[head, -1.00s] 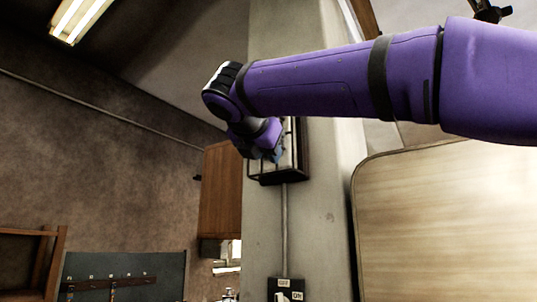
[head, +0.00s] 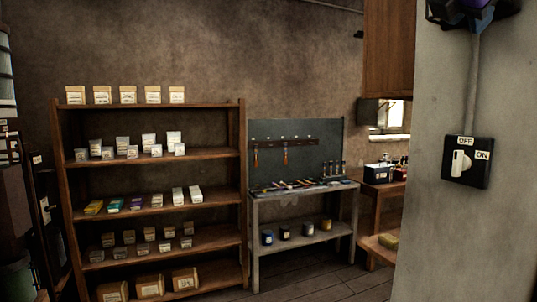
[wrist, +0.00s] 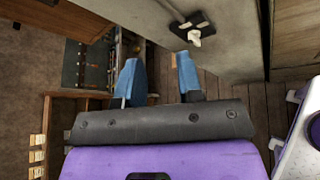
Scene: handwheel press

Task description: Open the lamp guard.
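The lamp guard shows only as a dark lower frame edge (head: 437,14) at the top right of the head view, on the grey pillar; the rest is cut off. A bit of my purple wrist and a blue finger overlaps it there. In the wrist view, my gripper (wrist: 157,62) has its two blue fingers apart, with nothing visible between them. A thin pale bar shows beside the left finger; I cannot tell whether it belongs to the guard. Any contact with the guard cannot be made out.
A black OFF/ON switch box (head: 467,162) is on the pillar (head: 450,240) below the guard, joined by a conduit (head: 472,85). It also shows in the wrist view (wrist: 193,27). A wooden shelf (head: 148,107) and workbench (head: 300,192) stand far left. Floor in front of them is clear.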

